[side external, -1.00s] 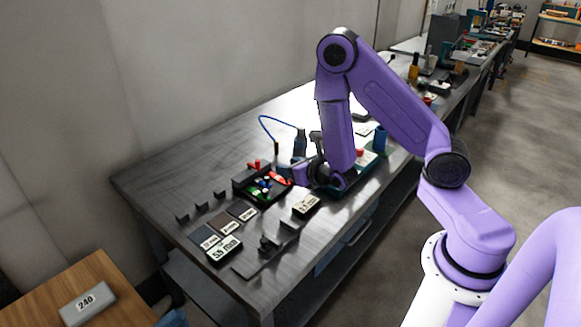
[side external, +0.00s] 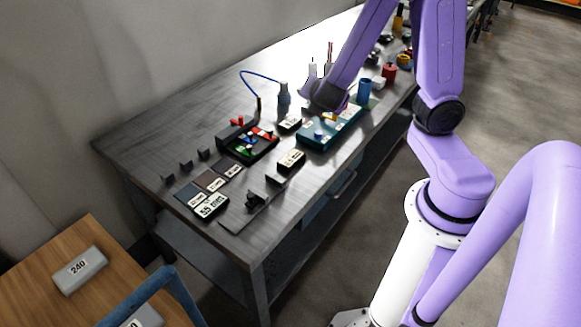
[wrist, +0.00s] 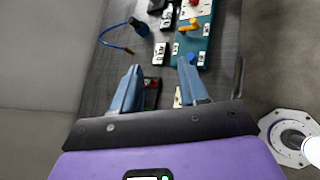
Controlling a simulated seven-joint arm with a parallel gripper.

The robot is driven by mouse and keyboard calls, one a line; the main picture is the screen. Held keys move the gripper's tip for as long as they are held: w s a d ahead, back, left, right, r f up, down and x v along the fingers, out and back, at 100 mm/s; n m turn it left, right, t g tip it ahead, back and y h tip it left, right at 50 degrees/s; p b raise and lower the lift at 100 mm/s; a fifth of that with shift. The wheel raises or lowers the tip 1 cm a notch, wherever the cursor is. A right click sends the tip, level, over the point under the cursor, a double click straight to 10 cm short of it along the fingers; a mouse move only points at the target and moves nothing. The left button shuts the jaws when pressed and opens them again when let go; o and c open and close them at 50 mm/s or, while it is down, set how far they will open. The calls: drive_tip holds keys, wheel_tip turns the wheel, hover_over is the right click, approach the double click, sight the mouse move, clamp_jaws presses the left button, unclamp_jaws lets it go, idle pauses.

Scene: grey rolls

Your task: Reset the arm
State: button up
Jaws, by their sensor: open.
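My gripper (wrist: 158,82) is open and empty in the wrist view, with its two blue-grey fingers spread apart above the bench. In the side view my purple arm reaches over the dark metal bench (side external: 160,130). Its dark wrist is beside the teal tray, and the fingers are hard to make out there. The teal tray (side external: 312,142) also shows in the wrist view (wrist: 184,53), beyond the fingertips. A black tray with small red, green and blue parts (side external: 268,149) is left of the wrist in the side view.
A dark bottle (side external: 284,97) with a blue cable stands behind the trays. A blue cup (side external: 364,90) and a red container (side external: 389,73) are to the right. Labelled blocks, including a 55 mm one (side external: 211,206), lie near the front. The bench's left end is mostly clear.

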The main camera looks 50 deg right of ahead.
drive_tip(key=s+a+m+g+y, duration=0.3)
drive_tip(key=s+a+y, duration=0.2)
drive_tip(key=s+a, duration=0.2)
drive_tip(key=s+a+r+m+g+y, duration=0.1)
drive_tip(key=s+a+m+g+y, duration=0.2)
drive_tip(key=s, duration=0.9)
drive_tip(key=a+y, duration=0.2)
drive_tip(key=a, duration=0.2)
drive_tip(key=shift+m+g, duration=0.4)
